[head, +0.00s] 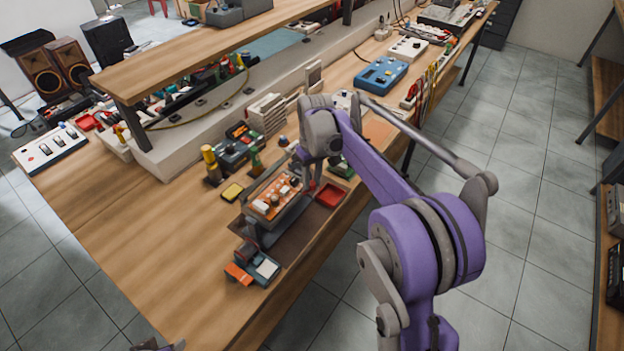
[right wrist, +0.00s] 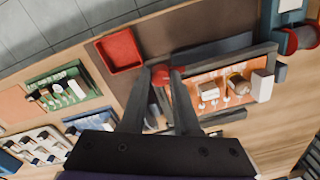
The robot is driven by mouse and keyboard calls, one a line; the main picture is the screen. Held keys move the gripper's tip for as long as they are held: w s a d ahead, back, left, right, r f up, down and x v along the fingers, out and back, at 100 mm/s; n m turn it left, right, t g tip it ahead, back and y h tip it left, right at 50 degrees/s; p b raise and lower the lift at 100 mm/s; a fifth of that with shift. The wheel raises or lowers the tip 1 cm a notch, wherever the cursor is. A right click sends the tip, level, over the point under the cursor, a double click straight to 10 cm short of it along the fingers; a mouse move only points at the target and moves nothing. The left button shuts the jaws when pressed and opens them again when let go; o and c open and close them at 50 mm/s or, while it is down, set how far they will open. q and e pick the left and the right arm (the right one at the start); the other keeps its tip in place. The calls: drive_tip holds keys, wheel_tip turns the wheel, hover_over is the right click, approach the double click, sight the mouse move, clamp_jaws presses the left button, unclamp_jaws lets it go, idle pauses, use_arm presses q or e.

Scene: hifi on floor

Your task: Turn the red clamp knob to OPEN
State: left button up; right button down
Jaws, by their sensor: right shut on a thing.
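The red clamp knob (right wrist: 168,74) shows in the right wrist view between my right gripper's (right wrist: 168,80) fingertips, at the end of a grey clamp frame (right wrist: 228,58). The fingers are shut on it and cover parts of it. I cannot read any OPEN mark or the knob's angle. The frame holds an orange circuit board (right wrist: 215,92) with several parts on it. In the head view my right gripper (head: 308,184) reaches down at the right end of the orange board (head: 262,211), and the knob is hidden there. Only a small piece of my left arm or gripper (head: 160,346) shows at the bottom edge.
A red tray (head: 330,196) lies close to the right gripper and also shows in the right wrist view (right wrist: 120,51). A green board (right wrist: 66,92) lies beyond it. A blue-orange device (head: 252,267) stands near the table's (head: 130,235) front. The table's left part is bare.

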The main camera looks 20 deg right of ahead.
sight(313, 182)
drive_tip(key=shift+n, duration=1.2)
drive_tip(key=c, duration=0.6)
unclamp_jaws()
drive_tip(key=shift+c, duration=0.2)
wheel_tip(313, 182, up, 11)
drive_tip(key=shift+d+p, duration=0.2)
drive_tip(key=shift+p, duration=0.1)
